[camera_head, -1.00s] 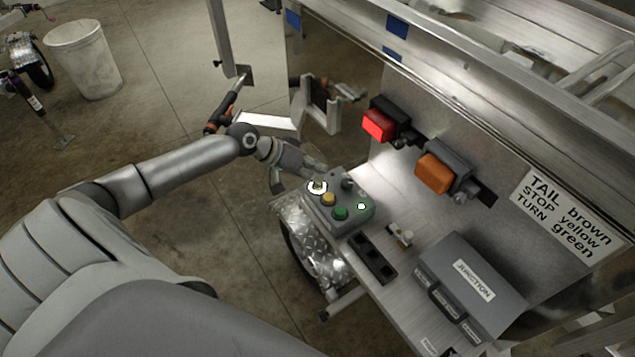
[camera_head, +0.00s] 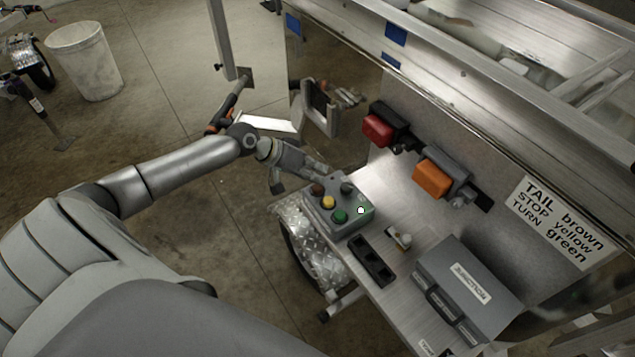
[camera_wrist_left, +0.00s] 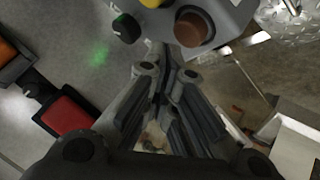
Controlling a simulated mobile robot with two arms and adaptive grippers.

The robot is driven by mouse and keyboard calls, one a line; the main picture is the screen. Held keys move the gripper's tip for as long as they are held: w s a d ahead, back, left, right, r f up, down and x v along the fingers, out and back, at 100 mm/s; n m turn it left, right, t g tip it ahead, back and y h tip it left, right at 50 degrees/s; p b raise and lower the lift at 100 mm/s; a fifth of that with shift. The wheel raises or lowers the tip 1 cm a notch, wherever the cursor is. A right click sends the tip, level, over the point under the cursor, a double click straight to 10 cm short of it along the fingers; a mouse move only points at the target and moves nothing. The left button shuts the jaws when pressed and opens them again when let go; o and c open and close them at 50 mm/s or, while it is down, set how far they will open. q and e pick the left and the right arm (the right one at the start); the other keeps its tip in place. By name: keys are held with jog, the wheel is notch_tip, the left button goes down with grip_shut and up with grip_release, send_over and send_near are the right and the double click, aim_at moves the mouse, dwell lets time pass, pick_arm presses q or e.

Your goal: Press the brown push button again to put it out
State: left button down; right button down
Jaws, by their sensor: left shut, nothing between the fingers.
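The grey control box (camera_head: 352,224) carries a brown push button (camera_head: 318,189), a yellow one (camera_head: 328,202), a green one (camera_head: 340,215) and a black knob (camera_head: 347,188). The brown button shows no lit ring. My left gripper (camera_head: 322,172) is shut and empty, close beside the brown button. In the left wrist view the brown button (camera_wrist_left: 192,28) is just beyond the shut fingertips (camera_wrist_left: 168,70), and I cannot tell whether they touch it. The red lamp (camera_head: 378,130) on the panel is dark. My right gripper is not in view.
An orange lamp (camera_head: 432,179) sits right of the red lamp, above a grey junction box (camera_head: 468,285). A black slotted block (camera_head: 372,262) lies beside the control box. A sign (camera_head: 565,222) pairs tail with brown. Open floor lies left of the trailer.

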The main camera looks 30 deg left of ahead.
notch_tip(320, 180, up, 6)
jog(key=p, duration=0.5)
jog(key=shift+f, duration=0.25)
